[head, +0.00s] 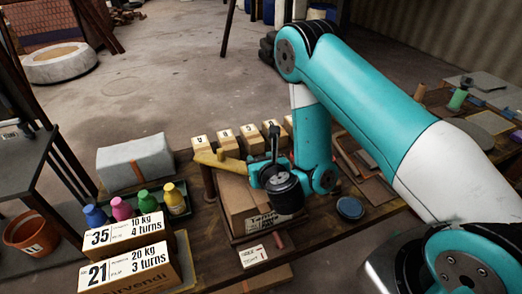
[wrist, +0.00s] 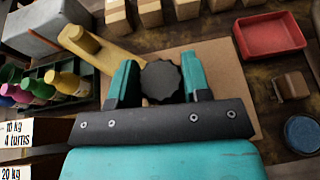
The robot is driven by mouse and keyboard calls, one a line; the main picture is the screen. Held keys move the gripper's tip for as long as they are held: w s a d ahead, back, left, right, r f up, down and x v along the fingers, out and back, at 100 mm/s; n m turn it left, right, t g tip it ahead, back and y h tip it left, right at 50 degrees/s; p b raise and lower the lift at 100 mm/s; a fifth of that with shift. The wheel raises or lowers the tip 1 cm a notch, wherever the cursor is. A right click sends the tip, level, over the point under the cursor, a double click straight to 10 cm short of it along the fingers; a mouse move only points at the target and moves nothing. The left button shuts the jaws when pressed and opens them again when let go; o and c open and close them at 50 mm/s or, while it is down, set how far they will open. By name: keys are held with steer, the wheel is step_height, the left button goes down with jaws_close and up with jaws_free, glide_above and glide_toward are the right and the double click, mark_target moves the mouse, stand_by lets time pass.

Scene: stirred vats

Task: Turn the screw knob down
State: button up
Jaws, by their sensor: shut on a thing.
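In the wrist view a black, scalloped screw knob (wrist: 160,82) sits between the two teal fingers of my gripper (wrist: 160,88). My gripper is shut on the knob. A yellow bar (wrist: 105,52) runs from the upper left down toward the knob, with a rounded yellow end piece. The knob is hard to make out there, behind my wrist parts. The screw's shaft below the knob is hidden.
Two cartons, marked 4 turns (head: 125,235) and 3 turns (head: 128,269), stand at the front left. Several coloured bottles (head: 148,200) stand behind them. Small wooden blocks line the bench's back. A red tray (wrist: 272,36) and blue disc (wrist: 302,134) lie to the right.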

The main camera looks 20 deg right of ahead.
steer(key=shift+w+a+r+m+h+p, duration=0.1)
steer(key=shift+m+h+p, duration=0.3)
steer(key=o, duration=0.9)
